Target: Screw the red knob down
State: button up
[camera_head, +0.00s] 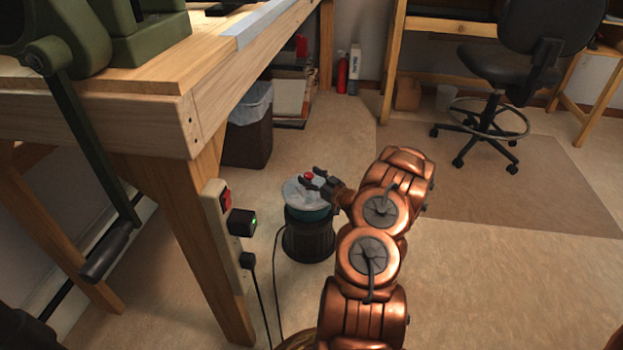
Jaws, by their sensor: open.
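A small red knob (309,176) sits on top of a round, pale translucent lid (296,194) of a dark cylindrical device (308,240) with a teal band, standing on the floor. My gripper (312,177) is open, with its two dark fingers reaching in from the right at the knob. The fingertips appear on either side of the knob or just above it; I cannot tell whether they touch it. The height of the knob above the lid is too small to judge.
A wooden workbench (150,120) with a green vise (90,40) stands at the left, its leg carrying a power strip (222,225) with cables to the floor. A dark bin (247,140) is behind the device. An office chair (510,75) is at the right; floor between is clear.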

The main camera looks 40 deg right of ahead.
jog(key=shift+c, duration=0.3)
jog(key=c, duration=1.1)
grip_shut()
jog(key=shift+a+r+m+h+p, duration=0.1)
jog(key=shift+a+m+h+p, duration=0.05)
jog(key=shift+m+h+p, duration=0.3)
jog(key=m+h+p, duration=0.1)
jog(key=h+p, duration=0.1)
jog(key=h, duration=0.1)
jog(key=shift+w+a+r+m, duration=0.1)
jog(key=shift+a+m, duration=0.1)
jog(key=shift+m, duration=0.15)
jog(key=m+g+h+p, duration=0.1)
jog(key=h, duration=0.1)
jog(key=m+g+h+p, duration=0.1)
jog(key=m+h+p, duration=0.1)
jog(key=h, duration=0.1)
jog(key=shift+w+a+f+m+h, duration=0.1)
jog(key=shift+a+f+m+h, duration=0.1)
jog(key=shift+m+h, duration=0.1)
jog(key=shift+w+m+g+h, duration=0.15)
jog(key=shift+m+g+h, duration=1)
jog(key=shift+h, duration=0.2)
jog(key=shift+m+g+h+b, duration=1.2)
jog(key=shift+m+g+h, duration=0.1)
jog(key=shift+g, duration=0.15)
jog(key=shift+w+m+g+h, duration=0.1)
jog(key=shift+m+g+h, duration=0.2)
jog(key=shift+g, duration=0.2)
